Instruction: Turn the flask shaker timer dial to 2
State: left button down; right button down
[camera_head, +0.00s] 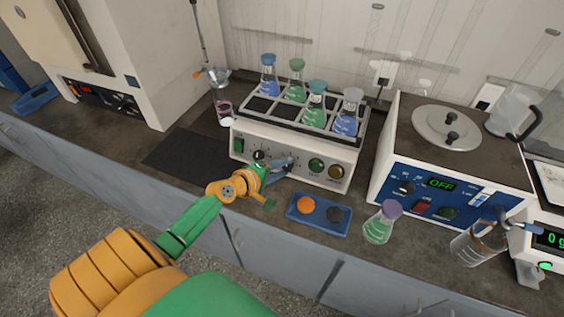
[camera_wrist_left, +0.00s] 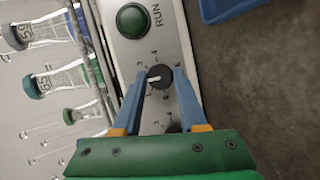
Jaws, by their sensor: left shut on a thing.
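The flask shaker (camera_head: 262,134) is a cream box with flasks in a rack on top and knobs on its front. Its timer dial (camera_wrist_left: 160,77) is a small black knob with a white mark, ringed by small numbers. The mark points left in the left wrist view; the number it meets is too small to read surely. My left gripper (camera_head: 283,164) reaches the shaker's front panel, and its blue fingers (camera_wrist_left: 157,90) are shut on the dial, one on each side. In the head view the gripper mostly hides the dial. My right gripper is not in view.
A green RUN button (camera_wrist_left: 133,20) is beside the dial. A blue tray (camera_head: 322,226) with an orange and a dark disc lies in front of the shaker. A purple-capped flask (camera_head: 380,224) stands right of it.

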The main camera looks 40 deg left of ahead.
pick_arm(q)
jog(key=shift+r, duration=0.1)
jog(key=c, duration=0.7)
grip_release()
jog(key=shift+o, duration=1.3)
jog(key=shift+w, duration=0.1)
jog(key=v, duration=0.7)
jog(key=shift+p, duration=0.35)
